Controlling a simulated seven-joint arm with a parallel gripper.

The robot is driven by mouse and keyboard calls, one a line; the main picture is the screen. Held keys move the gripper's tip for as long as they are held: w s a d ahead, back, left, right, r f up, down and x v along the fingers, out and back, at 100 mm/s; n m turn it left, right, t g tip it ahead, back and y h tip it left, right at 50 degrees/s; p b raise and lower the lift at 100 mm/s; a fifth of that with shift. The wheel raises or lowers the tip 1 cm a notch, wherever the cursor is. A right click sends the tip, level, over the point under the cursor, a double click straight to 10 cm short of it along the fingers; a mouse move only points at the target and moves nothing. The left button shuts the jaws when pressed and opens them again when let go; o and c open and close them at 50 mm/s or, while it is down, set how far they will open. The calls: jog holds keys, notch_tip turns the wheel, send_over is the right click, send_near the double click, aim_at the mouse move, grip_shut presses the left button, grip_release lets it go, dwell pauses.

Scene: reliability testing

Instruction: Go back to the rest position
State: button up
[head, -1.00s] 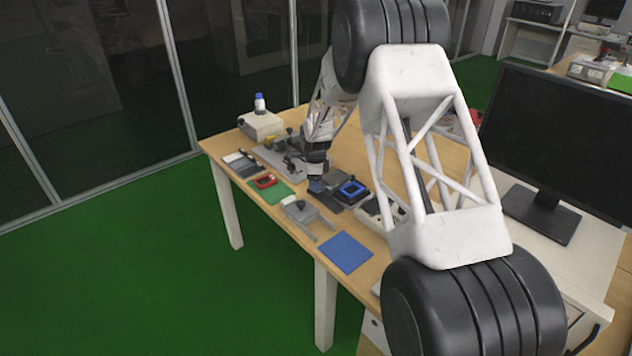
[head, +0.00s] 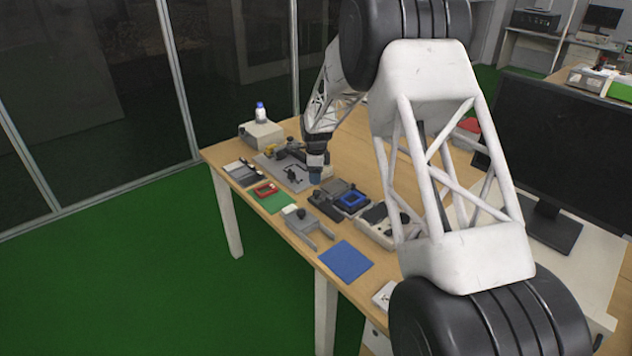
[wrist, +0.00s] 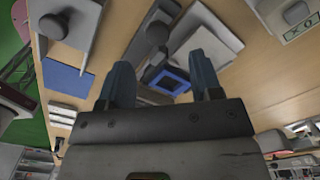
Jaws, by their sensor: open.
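My gripper (wrist: 160,82) shows in the wrist view with its two blue-grey fingers apart and nothing held between them. In the head view my gripper (head: 315,180) hangs above the wooden table (head: 283,237), near the left side of a dark fixture with a blue square frame (head: 352,198). The blue frame also shows in the wrist view (wrist: 170,82), beyond and between the fingers. The fingertips are small in the head view, and their height above the table is hard to tell.
A grey plate with black clamps (head: 290,172), a red frame (head: 266,190) on a green mat (head: 278,204), a grey forked fixture (head: 309,228) and a blue mat (head: 345,261) lie on the table. A white box with a bottle (head: 261,133) stands behind. A monitor (head: 560,150) stands right.

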jog(key=shift+r, duration=0.45)
jog(key=shift+s+d+r, duration=0.2)
jog(key=shift+r, duration=0.15)
jog(key=s+d+r+n+t, duration=0.1)
jog(key=s+d+r+n, duration=0.3)
jog(key=s+d+r, duration=0.6)
jog(key=s+d+r+n, duration=0.4)
jog(key=s+d+r, duration=0.2)
jog(key=s+r, duration=0.8)
jog(key=s+d+n, duration=0.3)
jog(key=s, duration=0.9)
jog(key=s+d+n+t, duration=0.1)
jog(key=s+d+n, duration=0.2)
jog(key=s, duration=0.9)
jog(key=s+d+n, duration=0.3)
jog(key=s+d, duration=0.1)
jog(key=s, duration=0.8)
jog(key=shift+f+n+t, duration=0.15)
jog(key=shift+n+t, duration=0.15)
jog(key=shift+n, duration=0.1)
